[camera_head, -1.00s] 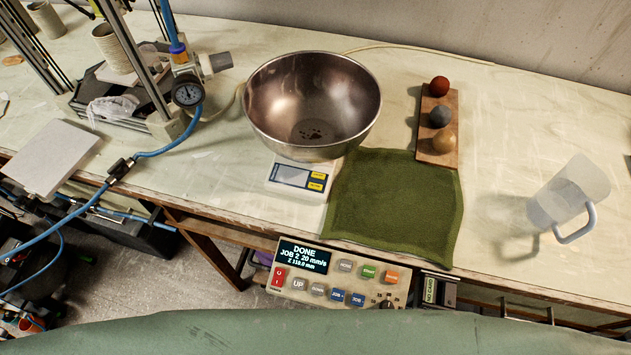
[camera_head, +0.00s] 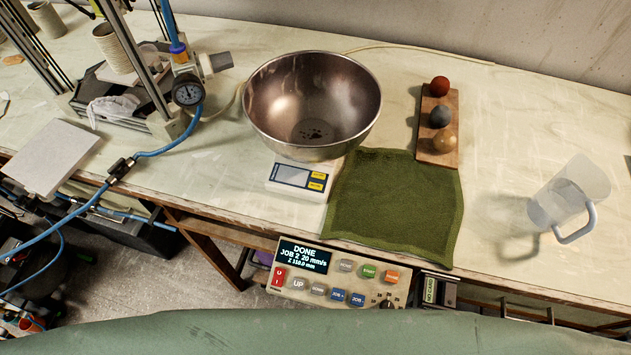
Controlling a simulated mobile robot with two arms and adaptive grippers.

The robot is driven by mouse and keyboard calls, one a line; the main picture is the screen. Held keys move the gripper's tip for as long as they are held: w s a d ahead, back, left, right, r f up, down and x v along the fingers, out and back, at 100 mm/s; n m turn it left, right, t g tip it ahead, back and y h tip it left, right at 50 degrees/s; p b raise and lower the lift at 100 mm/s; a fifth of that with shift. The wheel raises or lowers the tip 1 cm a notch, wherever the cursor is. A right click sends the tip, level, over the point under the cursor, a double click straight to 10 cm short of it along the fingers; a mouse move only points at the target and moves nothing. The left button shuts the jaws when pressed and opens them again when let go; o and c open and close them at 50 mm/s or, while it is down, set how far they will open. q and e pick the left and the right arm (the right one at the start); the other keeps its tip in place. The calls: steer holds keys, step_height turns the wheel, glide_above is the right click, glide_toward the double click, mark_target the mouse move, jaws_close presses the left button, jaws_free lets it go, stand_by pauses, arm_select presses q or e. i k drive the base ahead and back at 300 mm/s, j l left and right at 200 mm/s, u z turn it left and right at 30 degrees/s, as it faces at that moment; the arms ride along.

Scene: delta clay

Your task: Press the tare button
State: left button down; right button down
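A small white scale (camera_head: 301,179) sits on the bench with a large metal bowl (camera_head: 312,100) on top of it. The button lettering is too small to read, so I cannot tell which is tare. The bowl holds a few dark specks at its bottom. Neither of my grippers is in view.
A green cloth (camera_head: 395,207) lies right of the scale. A wooden board (camera_head: 424,148) holds three balls. A clear jug (camera_head: 570,195) stands at right. A control panel (camera_head: 338,276) reading DONE is below the bench edge. A gauge with blue hose (camera_head: 187,92) is at left.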

mark_target(317, 187)
steer(key=k+l, duration=0.2)
steer(key=l, duration=0.2)
steer(key=k+l+u, duration=0.1)
steer(key=l, duration=0.3)
steer(key=k+l, duration=0.25)
steer(key=l, duration=0.15)
steer(key=k+l, duration=0.2)
steer(key=l, duration=0.2)
steer(key=k+l+u, duration=0.1)
steer(key=l, duration=0.3)
steer(key=k+l, duration=0.3)
